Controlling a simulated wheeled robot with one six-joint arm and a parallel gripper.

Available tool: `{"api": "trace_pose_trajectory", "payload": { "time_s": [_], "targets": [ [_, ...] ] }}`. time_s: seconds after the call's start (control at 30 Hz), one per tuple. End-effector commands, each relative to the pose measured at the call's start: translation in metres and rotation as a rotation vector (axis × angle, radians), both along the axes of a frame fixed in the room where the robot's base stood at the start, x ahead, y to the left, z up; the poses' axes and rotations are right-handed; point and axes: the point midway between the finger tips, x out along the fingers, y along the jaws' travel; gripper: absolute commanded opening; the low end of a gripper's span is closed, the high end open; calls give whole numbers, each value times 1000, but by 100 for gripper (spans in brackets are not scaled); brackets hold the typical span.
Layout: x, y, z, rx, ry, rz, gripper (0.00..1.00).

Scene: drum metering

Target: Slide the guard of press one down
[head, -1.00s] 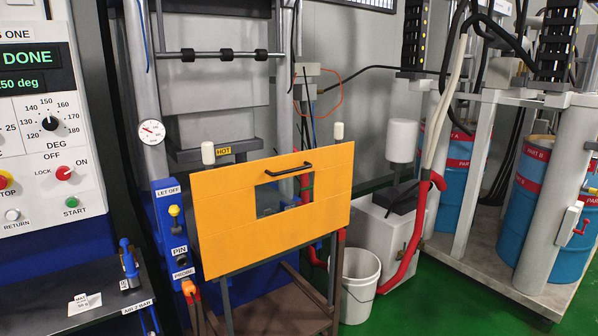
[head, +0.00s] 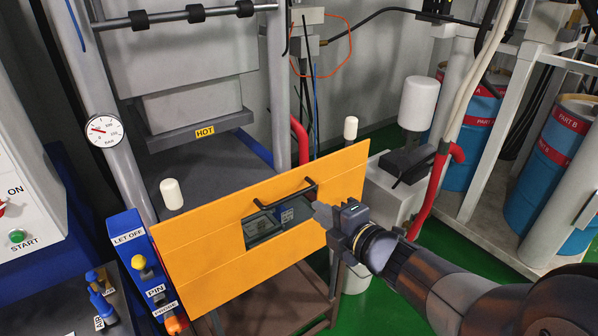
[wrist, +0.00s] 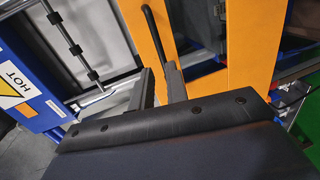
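The guard of press one is an orange panel (head: 210,265) with a window and a black bar handle (head: 283,195) above the window. It stands in front of the press, its top edge just below two white-capped posts. My gripper (head: 318,212) is in front of the guard's right part, just below the handle's right end. In the wrist view, two dark fingers (wrist: 160,80) stand apart with a gap between them. The handle (wrist: 156,36) runs close to the fingertips there, over the orange guard (wrist: 188,50). I cannot tell whether a finger touches it.
A blue LET OFF and PIN box (head: 140,265) stands at the guard's left. A red pipe (head: 432,195) and a metal frame with blue drums (head: 550,165) stand to the right.

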Motion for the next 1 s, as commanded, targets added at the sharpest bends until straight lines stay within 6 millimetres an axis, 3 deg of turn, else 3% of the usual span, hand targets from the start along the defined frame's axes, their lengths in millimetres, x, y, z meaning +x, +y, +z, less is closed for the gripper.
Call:
{"api": "trace_pose_trajectory", "payload": {
  "time_s": [0.17, 0.6, 1.0],
  "targets": [
    [12, 10, -6, -2, -5, 12, 15],
    [75, 52, -21, -1, -3, 8, 15],
    [87, 60, -22, -1, -3, 5, 15]
  ]
}}
